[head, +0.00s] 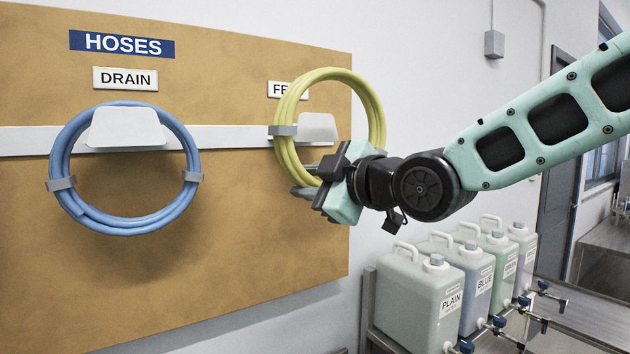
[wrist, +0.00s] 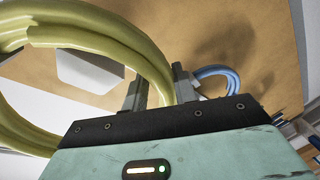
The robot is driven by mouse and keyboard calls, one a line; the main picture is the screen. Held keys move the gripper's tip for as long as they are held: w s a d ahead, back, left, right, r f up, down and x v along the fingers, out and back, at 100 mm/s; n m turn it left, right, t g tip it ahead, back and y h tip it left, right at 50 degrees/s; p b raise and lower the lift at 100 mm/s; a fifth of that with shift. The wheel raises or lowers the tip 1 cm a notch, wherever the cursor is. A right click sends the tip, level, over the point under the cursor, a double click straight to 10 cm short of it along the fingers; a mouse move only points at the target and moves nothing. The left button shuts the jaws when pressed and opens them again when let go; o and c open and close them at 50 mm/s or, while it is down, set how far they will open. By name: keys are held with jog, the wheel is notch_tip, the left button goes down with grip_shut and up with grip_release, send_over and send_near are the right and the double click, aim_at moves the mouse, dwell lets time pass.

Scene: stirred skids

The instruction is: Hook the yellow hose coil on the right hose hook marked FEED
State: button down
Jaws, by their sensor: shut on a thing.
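The yellow hose coil (head: 288,141) is held upright in front of the board by my gripper (head: 312,180), which is shut on the coil's lower part. In the head view the coil partly covers the FEED label (head: 277,90). The right hook (head: 318,127), a pale grey plate, shows through the coil's opening. I cannot tell whether the coil is around the hook or just in front of it. In the wrist view the yellow coil (wrist: 110,43) passes between the fingers (wrist: 160,88), with the pale hook (wrist: 88,72) seen inside its loop.
A blue hose coil (head: 128,223) hangs on the left hook (head: 126,127) under the DRAIN label (head: 125,79). Several jugs (head: 411,295) with taps stand on a rack at the lower right, below my arm. The board below the hooks is clear.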

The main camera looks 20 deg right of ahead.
jog(key=w+a+f, duration=0.1)
jog(key=w, duration=0.3)
jog(key=w+f, duration=0.2)
jog(key=w, duration=0.2)
jog(key=w+a+f, duration=0.1)
jog(key=w, duration=0.4)
jog(key=shift+a+f+b, duration=0.35)
jog(key=shift+b, duration=0.05)
dwell(1.3)
jog(key=shift+s+a+f, duration=0.1)
jog(key=shift+a+f, duration=0.05)
jog(key=shift+f, duration=0.2)
dwell(0.3)
jog(key=c, duration=1)
grip_release()
jog(key=shift+a, duration=0.1)
jog(key=shift+c, duration=0.2)
jog(key=shift+r, duration=0.15)
jog(key=shift+r, duration=0.1)
jog(key=shift+d, duration=0.2)
